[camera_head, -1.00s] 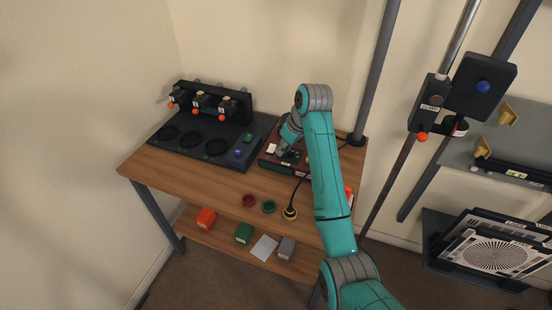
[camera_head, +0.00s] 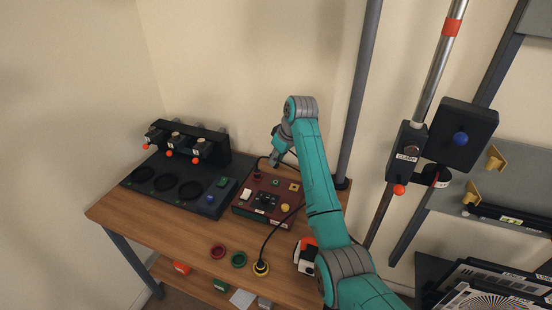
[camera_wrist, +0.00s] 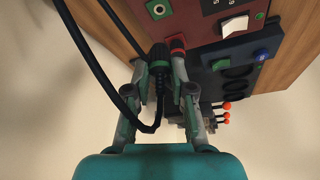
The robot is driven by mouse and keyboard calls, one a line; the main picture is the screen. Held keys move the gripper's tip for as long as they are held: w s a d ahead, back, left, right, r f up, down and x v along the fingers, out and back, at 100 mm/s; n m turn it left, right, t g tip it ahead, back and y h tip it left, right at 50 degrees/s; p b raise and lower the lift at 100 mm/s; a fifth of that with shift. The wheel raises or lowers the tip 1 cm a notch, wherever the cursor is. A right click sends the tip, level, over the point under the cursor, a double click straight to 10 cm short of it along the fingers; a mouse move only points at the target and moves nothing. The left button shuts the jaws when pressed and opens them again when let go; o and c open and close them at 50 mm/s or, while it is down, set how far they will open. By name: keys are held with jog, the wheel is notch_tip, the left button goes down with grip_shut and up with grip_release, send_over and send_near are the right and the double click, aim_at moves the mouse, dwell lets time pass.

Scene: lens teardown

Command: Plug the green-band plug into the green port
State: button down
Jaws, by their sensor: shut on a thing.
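My gripper (camera_wrist: 160,72) is shut on the green-band plug (camera_wrist: 159,60), a dark plug with a green band at its far end and a black cable looping back. In the head view my gripper (camera_head: 275,161) is above the back edge of the red box (camera_head: 243,208), and the plug is hard to make out there. The green port (camera_wrist: 157,10), a green square with a round socket, is on the box face at the top of the wrist view. It also shows in the head view (camera_head: 275,182). The plug is apart from the port.
A red-collared plug (camera_wrist: 178,43) is at the box beside the held plug. A white switch (camera_wrist: 235,26) is also on the box. A black cable runs across the box to a yellow-ringed piece (camera_head: 261,268) on the table (camera_head: 190,235). Red (camera_head: 218,251) and green (camera_head: 239,259) rings lie in front.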

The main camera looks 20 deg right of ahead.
aim_at(278, 168)
jog(key=shift+f, duration=2.85)
jog(key=shift+f, duration=0.55)
jog(key=c, duration=0.9)
grip_release()
jog(key=shift+v, duration=5.95)
